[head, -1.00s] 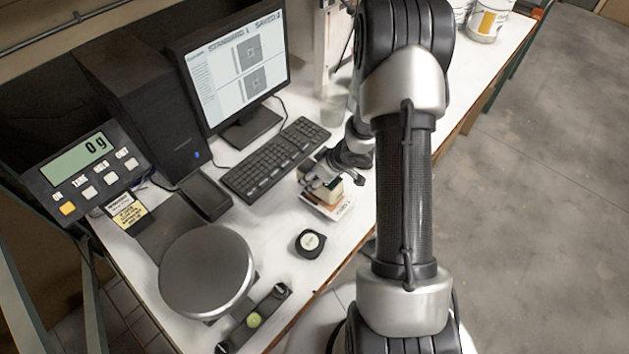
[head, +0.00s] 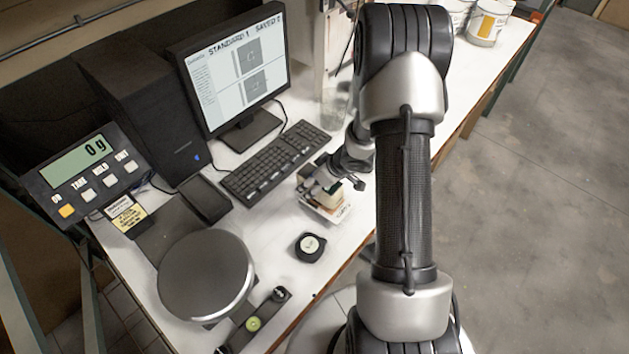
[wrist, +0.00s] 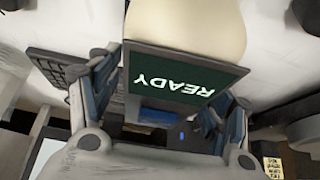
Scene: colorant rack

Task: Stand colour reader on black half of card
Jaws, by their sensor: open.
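The colour reader (head: 334,193) is a cream block standing on or just over the card at the bench's right edge. In the wrist view the reader (wrist: 190,22) has a dark green screen showing "READY", upside down in the picture. My gripper (head: 316,184) is open, and in the wrist view its fingers (wrist: 160,98) lie on both sides of the reader. The card (head: 338,215) shows as a pale strip with small print below the reader. Its black half cannot be made out, hidden by the reader and gripper.
A keyboard (head: 275,163) and monitor (head: 238,80) stand left of the gripper. A small round black object (head: 310,246) lies nearer, beside the scale's round pan (head: 206,275). A clear cup (head: 335,103) stands behind. The bench's right edge is close.

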